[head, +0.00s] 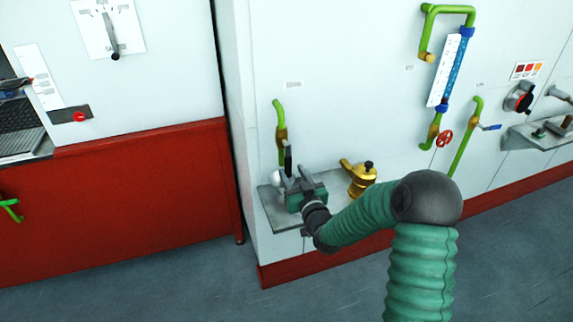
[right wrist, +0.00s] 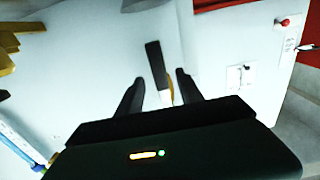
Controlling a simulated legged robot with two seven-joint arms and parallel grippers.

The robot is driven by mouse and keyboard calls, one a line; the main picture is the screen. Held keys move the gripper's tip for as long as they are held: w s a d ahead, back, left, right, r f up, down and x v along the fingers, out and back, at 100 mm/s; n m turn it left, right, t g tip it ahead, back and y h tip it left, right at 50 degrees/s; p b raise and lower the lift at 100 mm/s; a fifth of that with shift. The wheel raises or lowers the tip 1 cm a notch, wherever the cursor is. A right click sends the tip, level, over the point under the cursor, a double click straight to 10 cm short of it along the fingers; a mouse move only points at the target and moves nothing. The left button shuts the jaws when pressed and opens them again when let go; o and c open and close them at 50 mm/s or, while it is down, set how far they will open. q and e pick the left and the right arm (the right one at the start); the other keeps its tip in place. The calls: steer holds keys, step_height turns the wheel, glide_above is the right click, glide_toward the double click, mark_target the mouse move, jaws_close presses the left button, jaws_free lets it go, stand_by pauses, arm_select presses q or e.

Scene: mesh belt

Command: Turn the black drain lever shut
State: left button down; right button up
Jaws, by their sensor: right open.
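The black drain lever (head: 288,158) stands roughly upright just below the brass valve (head: 282,137) on the short green pipe at the wall. My right gripper (head: 297,182) is open at the lever's lower end, above a small grey shelf (head: 271,212). In the right wrist view the black lever (right wrist: 156,64) lies between the two dark fingers (right wrist: 159,88), with gaps on both sides. The lever's lower end is partly hidden by the gripper. My left gripper is not in view.
A red wheel valve (head: 445,138) and a blue-handled valve (head: 490,127) are farther right. A red-and-white cabinet (head: 130,190) stands left.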

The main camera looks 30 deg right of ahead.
mark_target(289, 166)
steer(key=x, duration=0.5)
steer(key=shift+d+f, duration=0.1)
steer(key=shift+c, duration=0.3)
jaws_close()
stand_by(1.0)
